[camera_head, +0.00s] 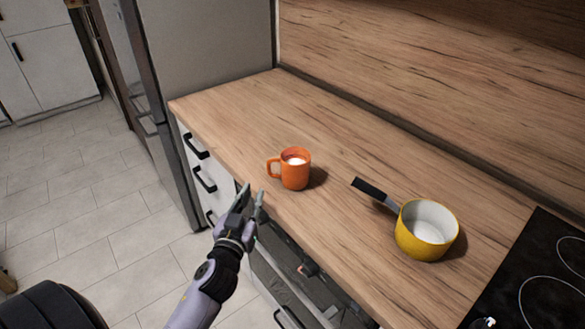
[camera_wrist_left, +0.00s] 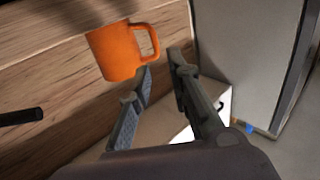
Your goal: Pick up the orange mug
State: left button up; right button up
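The orange mug (camera_head: 295,170) stands upright on the wooden counter, its handle pointing left in the head view. It has a white inside. In the left wrist view the mug (camera_wrist_left: 116,53) is beyond the fingertips, with its handle toward them. My left gripper (camera_head: 252,196) is just off the counter's front edge, to the lower left of the mug and apart from it. Its two fingers (camera_wrist_left: 162,72) are spread with nothing between them. My right gripper is in neither view.
A yellow pot (camera_head: 424,232) with a black handle stands on the counter (camera_head: 236,110) to the right of the mug. A black hob (camera_head: 545,275) is at the far right. Drawers with black handles (camera_head: 203,180) are below the counter edge. The counter's far left is clear.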

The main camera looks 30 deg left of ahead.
aim_at(268, 168)
pick_arm(q)
jog(key=p+x, duration=0.1)
jog(key=x, duration=0.5)
jog(key=shift+w+d, duration=0.15)
jog(key=shift+w, duration=0.05)
jog(key=shift+w+a+f, duration=0.1)
jog(key=shift+w+a, duration=0.1)
jog(key=shift+w, duration=0.25)
jog(key=x, duration=0.2)
jog(key=p+x, duration=0.1)
jog(key=x, duration=0.2)
jog(key=shift+d+f, duration=0.15)
jog(key=shift+d, duration=0.05)
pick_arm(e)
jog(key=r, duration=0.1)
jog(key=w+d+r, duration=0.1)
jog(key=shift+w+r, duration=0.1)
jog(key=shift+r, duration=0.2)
pick_arm(q)
jog(key=shift+s, duration=0.1)
jog(key=shift+c, duration=0.3)
grip_shut()
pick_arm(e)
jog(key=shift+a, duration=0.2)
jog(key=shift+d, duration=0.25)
